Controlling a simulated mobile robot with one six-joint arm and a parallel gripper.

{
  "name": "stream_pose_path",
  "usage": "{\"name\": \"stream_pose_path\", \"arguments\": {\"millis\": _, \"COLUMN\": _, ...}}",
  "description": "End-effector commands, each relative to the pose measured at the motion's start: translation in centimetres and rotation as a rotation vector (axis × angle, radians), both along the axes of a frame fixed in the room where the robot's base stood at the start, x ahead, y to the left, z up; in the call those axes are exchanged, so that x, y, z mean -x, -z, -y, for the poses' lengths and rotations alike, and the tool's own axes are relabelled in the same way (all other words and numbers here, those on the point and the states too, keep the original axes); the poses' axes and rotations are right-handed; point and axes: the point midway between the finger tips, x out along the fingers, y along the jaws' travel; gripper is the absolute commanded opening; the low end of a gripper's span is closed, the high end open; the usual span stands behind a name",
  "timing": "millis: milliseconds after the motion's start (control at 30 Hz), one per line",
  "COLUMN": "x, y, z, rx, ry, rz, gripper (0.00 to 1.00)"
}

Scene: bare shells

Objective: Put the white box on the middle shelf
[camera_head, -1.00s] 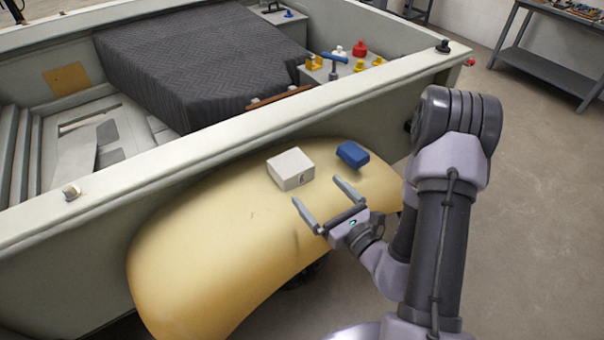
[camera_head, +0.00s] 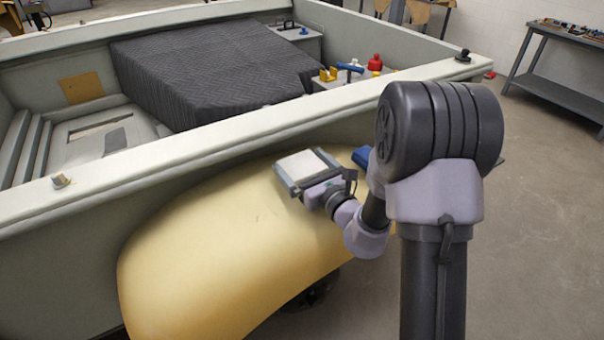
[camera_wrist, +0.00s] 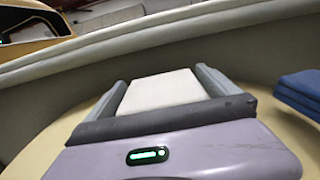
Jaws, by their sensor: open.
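The white box (camera_head: 303,164) lies on the curved yellow surface beside the grey hull wall. My gripper (camera_head: 298,158) is open, with one finger along each side of the box. In the wrist view the box (camera_wrist: 163,91) sits between the two fingers (camera_wrist: 161,77), its near end close to the dark palm bar. Whether the fingers touch its sides I cannot tell. I cannot make out a middle shelf in either view.
A blue block (camera_head: 362,156) lies just right of the box, partly hidden by my arm; it also shows in the wrist view (camera_wrist: 299,92). The hull rim (camera_head: 200,150) rises behind the yellow surface (camera_head: 210,240). A grey bench (camera_head: 556,97) with a lower shelf stands far right.

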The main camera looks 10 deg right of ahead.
Motion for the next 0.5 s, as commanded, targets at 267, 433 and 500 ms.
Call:
{"name": "stream_pose_path", "arguments": {"millis": 267, "x": 0.06, "y": -0.02, "z": 0.02, "rx": 0.000, "ry": 0.000, "rz": 0.000, "gripper": 0.67}}
{"name": "stream_pose_path", "arguments": {"millis": 433, "x": 0.07, "y": -0.04, "z": 0.02, "rx": 0.000, "ry": 0.000, "rz": 0.001, "gripper": 0.34}}
{"name": "stream_pose_path", "arguments": {"millis": 500, "x": 0.07, "y": -0.03, "z": 0.02, "rx": 0.000, "ry": 0.000, "rz": 0.001, "gripper": 0.34}}
